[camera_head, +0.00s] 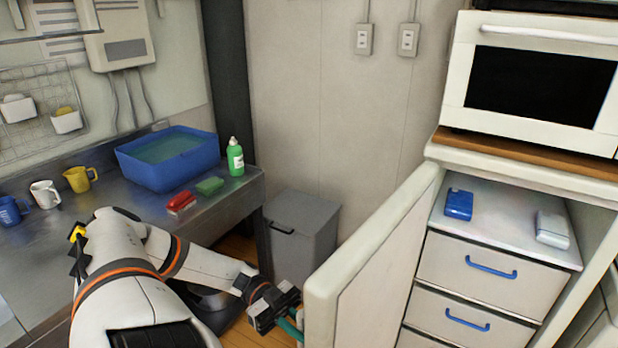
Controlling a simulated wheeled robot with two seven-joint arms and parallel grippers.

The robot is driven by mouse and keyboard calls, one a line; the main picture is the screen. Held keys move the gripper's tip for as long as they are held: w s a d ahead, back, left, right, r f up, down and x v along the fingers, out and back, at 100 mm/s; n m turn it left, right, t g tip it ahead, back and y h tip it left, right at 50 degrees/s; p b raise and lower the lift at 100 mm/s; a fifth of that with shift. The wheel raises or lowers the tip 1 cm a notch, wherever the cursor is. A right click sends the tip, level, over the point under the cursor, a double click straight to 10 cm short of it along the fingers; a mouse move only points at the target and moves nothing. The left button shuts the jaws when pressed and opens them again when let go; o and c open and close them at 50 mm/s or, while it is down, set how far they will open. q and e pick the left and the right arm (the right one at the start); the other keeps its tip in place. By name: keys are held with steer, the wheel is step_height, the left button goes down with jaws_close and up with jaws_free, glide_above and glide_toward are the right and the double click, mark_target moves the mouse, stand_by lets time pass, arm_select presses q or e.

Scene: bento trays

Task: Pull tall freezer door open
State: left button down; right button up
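The tall freezer's cream door (375,255) stands open, swung out toward me on the left of the cabinet. Inside, a top shelf shows above several drawers, including an upper drawer (478,279) with a blue handle (491,267). My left arm comes in from the left, and my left gripper (292,325) is at the outer left side of the door, low, close to its near edge. Its teal fingers are partly hidden by the door edge, so I cannot tell whether they grip anything. The door's handle is not clearly visible. My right gripper is out of view.
A white microwave (541,75) stands on top of the freezer. A blue pack (459,204) and a white pack (552,230) lie on the shelf. A grey bin (301,236) stands behind my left gripper. A metal counter (120,212) with a blue tub (167,157) is at left.

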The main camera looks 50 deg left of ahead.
arm_select(q)
steer(key=shift+s+a+f, duration=0.15)
steer(key=shift+s+a, duration=0.05)
steer(key=shift+a, duration=0.25)
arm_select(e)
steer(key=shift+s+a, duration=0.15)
